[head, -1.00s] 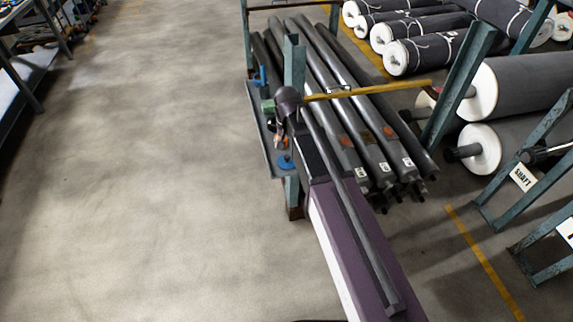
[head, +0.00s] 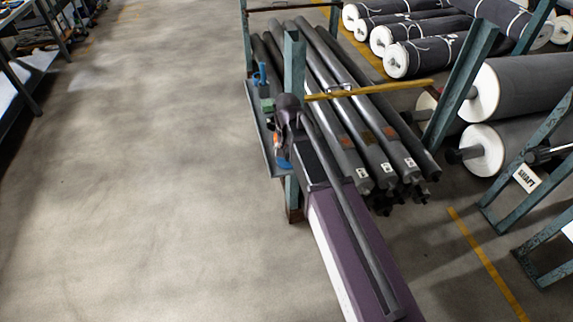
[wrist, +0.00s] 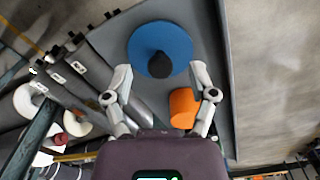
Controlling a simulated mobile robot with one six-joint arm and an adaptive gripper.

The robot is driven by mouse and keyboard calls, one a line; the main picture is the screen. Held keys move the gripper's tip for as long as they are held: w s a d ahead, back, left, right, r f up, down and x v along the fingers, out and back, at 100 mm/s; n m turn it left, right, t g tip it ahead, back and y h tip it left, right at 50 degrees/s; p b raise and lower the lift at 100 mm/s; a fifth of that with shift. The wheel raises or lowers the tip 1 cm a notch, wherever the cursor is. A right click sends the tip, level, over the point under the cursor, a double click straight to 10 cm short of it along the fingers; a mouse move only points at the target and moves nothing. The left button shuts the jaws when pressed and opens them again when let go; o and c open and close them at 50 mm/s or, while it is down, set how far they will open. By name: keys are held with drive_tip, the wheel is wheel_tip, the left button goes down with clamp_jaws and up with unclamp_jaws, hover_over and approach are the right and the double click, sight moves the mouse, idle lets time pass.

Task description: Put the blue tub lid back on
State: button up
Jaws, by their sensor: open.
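The blue lid (wrist: 140,45), a round disc with a dark knob (wrist: 160,65) in its middle, lies on a narrow grey shelf (wrist: 215,100) in the wrist view. My gripper (wrist: 161,74) is open, with its fingertips on either side of the knob and apart from it. In the head view the lid (head: 285,164) is mostly hidden by my arm, and my fingers are hard to make out. I cannot make out the tub that the lid belongs to.
An orange cylinder (wrist: 183,108) stands on the shelf close to my right-hand finger. A green item (head: 268,105) and a blue item (head: 262,76) are farther along the shelf. Dark rolls (head: 345,105) and a teal post (head: 294,60) flank it. The floor at left is clear.

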drive_tip(key=shift+f+b, duration=0.6)
drive_tip(key=shift+f, duration=0.3)
clamp_jaws()
